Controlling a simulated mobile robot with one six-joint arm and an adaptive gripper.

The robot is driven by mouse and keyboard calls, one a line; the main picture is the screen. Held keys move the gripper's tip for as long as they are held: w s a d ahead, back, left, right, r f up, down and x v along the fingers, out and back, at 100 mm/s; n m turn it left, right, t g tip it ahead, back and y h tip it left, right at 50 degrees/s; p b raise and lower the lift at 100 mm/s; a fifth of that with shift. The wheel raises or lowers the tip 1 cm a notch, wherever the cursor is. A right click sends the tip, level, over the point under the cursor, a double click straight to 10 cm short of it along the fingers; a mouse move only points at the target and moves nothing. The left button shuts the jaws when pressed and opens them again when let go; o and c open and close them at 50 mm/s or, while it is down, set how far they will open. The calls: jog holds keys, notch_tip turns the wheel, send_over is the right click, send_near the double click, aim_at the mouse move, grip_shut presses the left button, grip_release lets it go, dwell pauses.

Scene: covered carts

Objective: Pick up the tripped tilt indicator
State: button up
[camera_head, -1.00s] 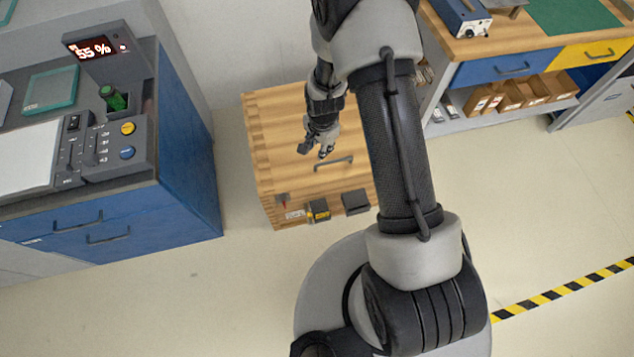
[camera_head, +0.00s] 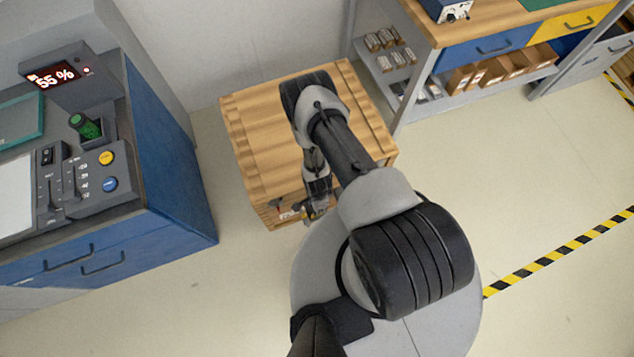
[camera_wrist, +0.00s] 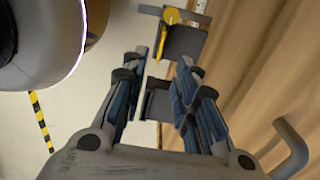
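My gripper (camera_wrist: 163,68) is open in the wrist view, its two blue-padded fingers spread beside the crate's front face. A dark grey, box-like piece (camera_wrist: 157,104) shows between the fingers, apart from both pads as far as I can see. Beyond the fingertips is another dark grey piece (camera_wrist: 183,42) with a round yellow disc (camera_wrist: 171,15), mounted on the same face. I cannot tell which of them is the tripped tilt indicator. In the head view my gripper (camera_head: 312,212) is low at the front of the wooden crate (camera_head: 250,130), and my arm hides most of the fittings there.
A grey metal handle (camera_wrist: 292,148) stands out from the crate at the right of the wrist view. A blue console (camera_head: 170,150) stands left of the crate, a workbench (camera_head: 480,43) with shelves behind right. Open floor (camera_head: 450,200) lies right, with a striped line (camera_head: 560,252).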

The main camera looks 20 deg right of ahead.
notch_tip(320, 180, down, 12)
jog(key=b, duration=0.5)
jog(key=shift+w+d+f, duration=0.1)
jog(key=shift+f, duration=0.05)
jog(key=shift+c, duration=0.4)
grip_shut()
